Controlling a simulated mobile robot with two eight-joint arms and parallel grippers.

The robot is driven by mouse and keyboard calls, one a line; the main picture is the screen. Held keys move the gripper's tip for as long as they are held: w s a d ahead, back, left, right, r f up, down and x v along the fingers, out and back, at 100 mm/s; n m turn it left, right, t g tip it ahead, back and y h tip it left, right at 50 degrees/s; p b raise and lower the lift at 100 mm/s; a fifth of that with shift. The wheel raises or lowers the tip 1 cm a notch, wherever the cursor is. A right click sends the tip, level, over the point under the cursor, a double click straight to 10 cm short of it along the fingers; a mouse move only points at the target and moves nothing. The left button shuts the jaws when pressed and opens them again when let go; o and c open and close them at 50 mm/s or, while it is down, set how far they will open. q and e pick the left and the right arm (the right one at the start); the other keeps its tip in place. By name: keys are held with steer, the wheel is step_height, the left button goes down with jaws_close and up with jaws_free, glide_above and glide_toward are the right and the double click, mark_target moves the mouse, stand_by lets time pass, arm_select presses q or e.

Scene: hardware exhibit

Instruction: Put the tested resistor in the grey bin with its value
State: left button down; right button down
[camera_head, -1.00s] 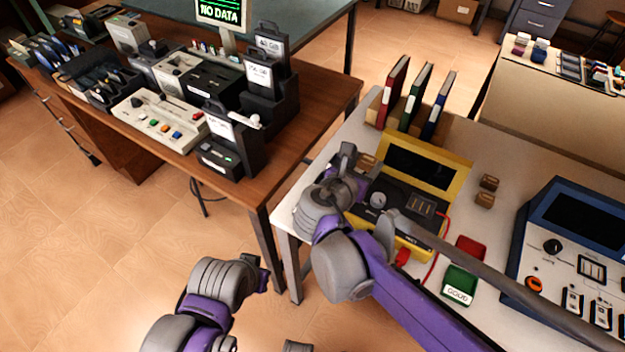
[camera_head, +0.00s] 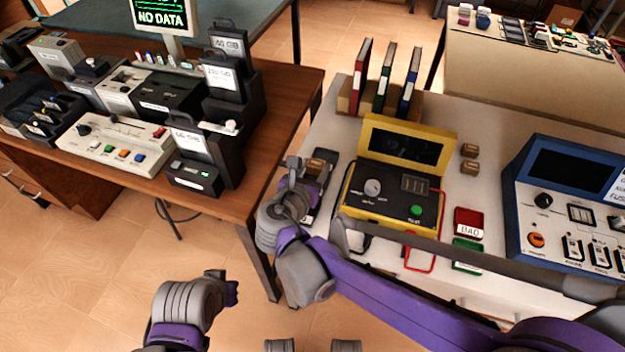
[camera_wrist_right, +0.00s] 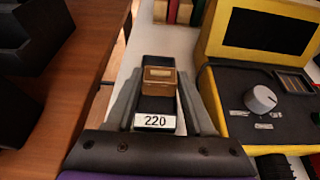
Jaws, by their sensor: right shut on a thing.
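The resistor, a small brown block (camera_wrist_right: 158,80), is between the fingertips of my right gripper (camera_wrist_right: 160,85), which is shut on it. A dark grey bin labelled 220 (camera_wrist_right: 155,122) lies right beneath the block; I cannot tell whether the block touches its floor. In the head view my right gripper (camera_head: 308,185) is at the left edge of the white table, left of the yellow tester (camera_head: 400,190), and partly hides the bins there. The tester's lid is up and its screen is dark.
Two brown blocks (camera_head: 470,158) sit right of the tester. A red BAD tray (camera_head: 468,223) and a green tray (camera_head: 466,256) lie at its front right. A blue instrument (camera_head: 570,205) stands farther right. Books (camera_head: 384,80) stand behind. A brown desk (camera_head: 235,205) is at left.

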steer(key=shift+f+b, duration=0.45)
steer(key=shift+f, duration=1.7)
steer(key=shift+s+f+b, duration=0.1)
steer(key=shift+f+b, duration=0.25)
steer(key=shift+f, duration=0.1)
steer(key=shift+c, duration=1.3)
jaws_free()
steer(key=shift+r, duration=0.15)
steer(key=shift+r+p, duration=0.45)
steer(key=shift+p, duration=0.05)
steer(key=p+v, duration=0.1)
steer(key=v, duration=1)
steer(key=shift+a, duration=0.1)
steer(key=shift+s+a+r, duration=0.1)
steer(key=shift+s, duration=0.3)
